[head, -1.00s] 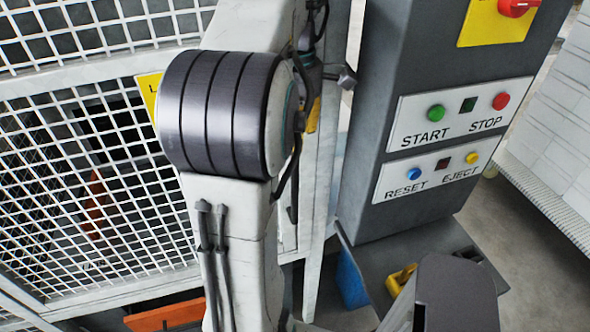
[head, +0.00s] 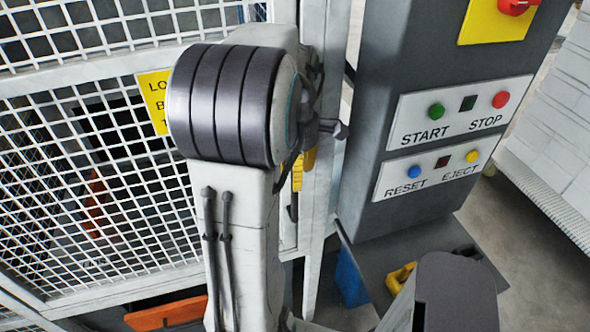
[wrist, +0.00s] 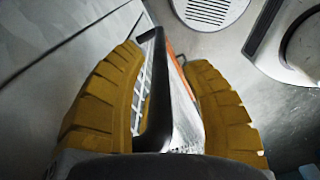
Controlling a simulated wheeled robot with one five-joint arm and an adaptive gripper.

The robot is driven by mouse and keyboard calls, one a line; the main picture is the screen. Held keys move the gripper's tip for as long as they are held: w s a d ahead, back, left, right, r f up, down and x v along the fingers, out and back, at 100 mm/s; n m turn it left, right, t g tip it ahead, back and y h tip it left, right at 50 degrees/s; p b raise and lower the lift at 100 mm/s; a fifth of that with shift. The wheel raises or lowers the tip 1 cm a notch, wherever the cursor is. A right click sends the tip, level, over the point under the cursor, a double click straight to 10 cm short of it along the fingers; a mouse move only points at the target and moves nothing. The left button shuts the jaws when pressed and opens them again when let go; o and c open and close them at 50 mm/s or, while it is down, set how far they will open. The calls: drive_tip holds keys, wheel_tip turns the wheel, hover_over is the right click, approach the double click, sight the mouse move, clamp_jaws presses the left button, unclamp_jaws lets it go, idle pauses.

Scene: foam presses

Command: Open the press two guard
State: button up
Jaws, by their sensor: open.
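The guard (head: 100,73) is a white mesh panel in a white frame at the left of the head view. It appears shut. My gripper (wrist: 165,58) shows in the wrist view with its two yellow ribbed fingers apart. A black bar handle (wrist: 156,100) runs lengthwise between the fingers, nearer the left one. I cannot tell whether a finger touches it. In the head view, my arm hides most of the gripper; a bit of yellow (head: 304,166) shows beside the white post.
A grey control column (head: 385,105) with START, STOP, RESET and EJECT buttons stands close to the right of my arm. A yellow sign (head: 155,98) is on the guard. A white stack (head: 560,130) stands at far right.

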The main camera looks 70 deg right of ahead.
drive_tip(key=shift+o, duration=0.3)
clamp_jaws()
idle(0.3)
